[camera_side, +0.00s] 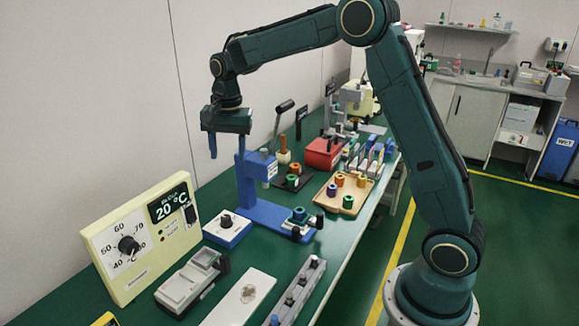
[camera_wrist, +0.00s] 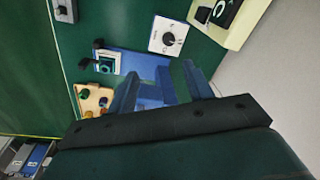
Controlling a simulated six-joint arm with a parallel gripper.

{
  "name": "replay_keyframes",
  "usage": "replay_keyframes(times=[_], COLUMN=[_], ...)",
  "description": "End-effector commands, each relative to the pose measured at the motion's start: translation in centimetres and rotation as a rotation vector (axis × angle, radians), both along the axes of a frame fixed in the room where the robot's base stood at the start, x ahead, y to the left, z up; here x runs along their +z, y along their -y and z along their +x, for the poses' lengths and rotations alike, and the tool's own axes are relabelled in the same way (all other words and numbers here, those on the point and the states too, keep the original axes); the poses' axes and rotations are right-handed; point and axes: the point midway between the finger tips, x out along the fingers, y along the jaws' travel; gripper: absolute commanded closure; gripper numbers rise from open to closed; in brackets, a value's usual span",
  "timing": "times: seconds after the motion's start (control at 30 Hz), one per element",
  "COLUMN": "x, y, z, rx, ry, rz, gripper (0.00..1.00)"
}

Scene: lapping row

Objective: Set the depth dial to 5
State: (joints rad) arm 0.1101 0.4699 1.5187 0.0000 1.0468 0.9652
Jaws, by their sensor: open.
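The depth dial (camera_side: 227,220) is a black knob on the pale face of a low blue box, beside the blue press stand (camera_side: 270,212). In the wrist view the dial (camera_wrist: 168,39) sits on a white plate with small marks around it, too small to read. My gripper (camera_side: 212,146) is high above the bench, pointing down, near the top of the press column and well above the dial. In the wrist view my gripper (camera_wrist: 160,86) has its fingers apart with the blue press behind them. It touches nothing that I can see.
A cream panel (camera_side: 146,234) with a temperature dial and a 20 °C display stands left of the dial. A grey device (camera_side: 192,281) and white plate (camera_side: 240,299) lie in front. A wooden tray (camera_side: 344,195) of coloured spools and a red box (camera_side: 323,153) are farther back.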

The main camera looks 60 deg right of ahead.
Motion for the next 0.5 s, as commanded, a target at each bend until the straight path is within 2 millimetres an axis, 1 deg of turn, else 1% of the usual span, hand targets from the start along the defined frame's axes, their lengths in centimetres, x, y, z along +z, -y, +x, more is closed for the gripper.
replay_keyframes(times=[0.03,0.1,0.3,0.4,0.5], x=[-1.2,-2.7,-7.0,-8.6,-9.6], y=[0.3,0.7,1.8,2.1,2.3], z=[0.9,2.0,4.6,5.5,6.0], rx=[-0.032,-0.078,-0.205,-0.250,-0.280], ry=[-0.015,-0.030,-0.075,-0.089,-0.099], rz=[0.004,0.009,0.021,0.024,0.027], gripper=[0.49,0.49,0.49,0.49,0.49])
